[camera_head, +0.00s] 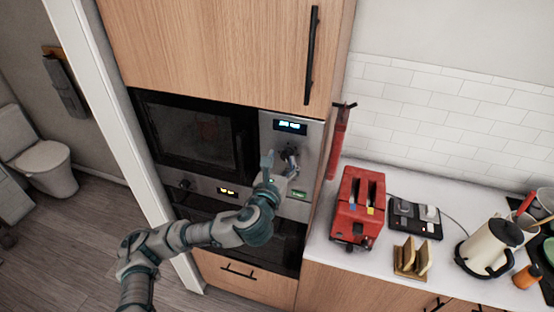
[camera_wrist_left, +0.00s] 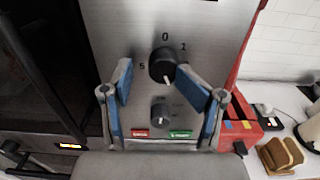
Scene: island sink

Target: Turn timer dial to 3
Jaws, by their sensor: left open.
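The timer dial (camera_wrist_left: 163,65) is a round black knob on the steel microwave panel (camera_wrist_left: 205,35), upright in the left wrist view. I can read 0 above it, 1 at its upper right and 5 at its left. A white mark shows on its lower edge; other numbers are not readable. My left gripper (camera_wrist_left: 154,70) is open, its blue fingers on either side of the dial, the right fingertip very close to it; I cannot tell whether they touch. In the head view the left gripper (camera_head: 279,161) is at the panel and covers the dial. My right gripper is out of view.
A smaller knob (camera_wrist_left: 160,114) sits below the dial, above a red label (camera_wrist_left: 140,133) and a green label (camera_wrist_left: 180,134). The microwave door (camera_head: 192,135) is left of the panel. A red toaster (camera_head: 357,207) and a kettle (camera_head: 490,247) stand on the counter at right.

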